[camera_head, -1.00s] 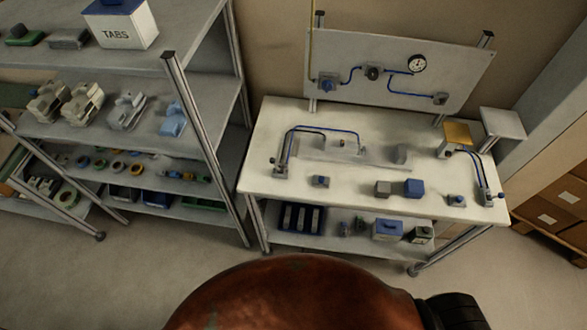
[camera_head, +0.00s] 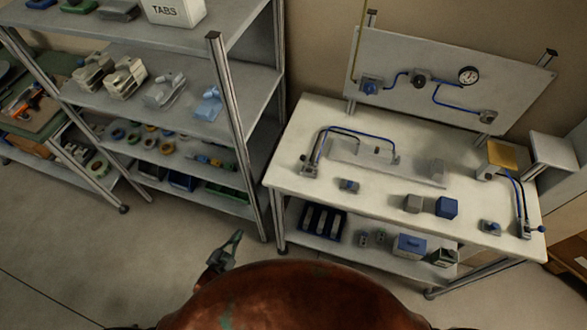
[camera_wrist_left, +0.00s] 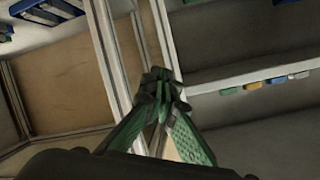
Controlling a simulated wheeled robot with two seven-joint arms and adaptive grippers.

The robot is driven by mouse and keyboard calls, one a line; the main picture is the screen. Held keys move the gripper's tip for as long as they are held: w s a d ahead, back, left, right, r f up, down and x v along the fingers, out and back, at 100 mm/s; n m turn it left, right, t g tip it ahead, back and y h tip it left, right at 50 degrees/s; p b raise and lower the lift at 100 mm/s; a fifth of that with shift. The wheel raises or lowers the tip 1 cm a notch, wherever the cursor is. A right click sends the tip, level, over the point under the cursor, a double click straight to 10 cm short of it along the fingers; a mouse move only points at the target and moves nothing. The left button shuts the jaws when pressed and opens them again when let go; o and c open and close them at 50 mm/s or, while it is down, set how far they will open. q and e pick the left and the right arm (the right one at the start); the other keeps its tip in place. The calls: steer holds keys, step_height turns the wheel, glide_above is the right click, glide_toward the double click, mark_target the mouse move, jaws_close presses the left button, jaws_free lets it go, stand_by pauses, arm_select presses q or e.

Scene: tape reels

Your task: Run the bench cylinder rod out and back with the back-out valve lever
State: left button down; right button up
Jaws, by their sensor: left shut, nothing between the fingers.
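The white bench (camera_head: 330,185) stands right of centre in the head view. A long grey fixture (camera_head: 385,160), which looks like the bench cylinder, lies on it. A valve block with an upright lever (camera_head: 311,163) stands at the bench's left end, with blue hoses arching to the fixture. Another lever valve with a blue knob (camera_head: 526,226) stands at the right end. I cannot tell which lever is the back-out one. My left gripper (camera_head: 237,238) is over the floor, left of and apart from the bench. Its green fingers (camera_wrist_left: 160,85) are shut and empty. My right gripper is out of view.
A grey shelf rack (camera_head: 225,80) with castings, reels and bins stands left of the bench. Small blocks (camera_head: 446,207) sit on the bench front. Floor before the bench is clear.

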arm_select(q)
steer(key=d+r+m+h, duration=0.3)
steer(key=d+r, duration=0.1)
steer(key=r, duration=0.6)
steer(key=w+d+r+m+t+h+b, duration=0.1)
steer(key=d+r+m+h, duration=0.3)
steer(key=r, duration=0.6)
steer(key=w+d+r+m+t+h, duration=0.1)
steer(key=d+r+m+h, duration=0.3)
steer(key=r, duration=0.6)
steer(key=shift+w+d+r+b, duration=0.2)
steer(key=shift+d+b, duration=0.15)
steer(key=shift+d, duration=0.75)
steer(key=p, duration=0.2)
glide_toward(305, 163)
steer(key=w+d+r, duration=0.1)
steer(key=w+r, duration=0.1)
steer(key=w+d+r, duration=0.1)
steer(key=w+d, duration=0.1)
steer(key=shift+w+r, duration=0.25)
steer(key=shift+r, duration=0.15)
steer(key=shift+d, duration=0.1)
steer(key=shift+r+m+h, duration=0.15)
steer(key=shift+m+h, duration=0.15)
steer(key=shift+d+g, duration=0.1)
steer(key=shift+g, duration=0.2)
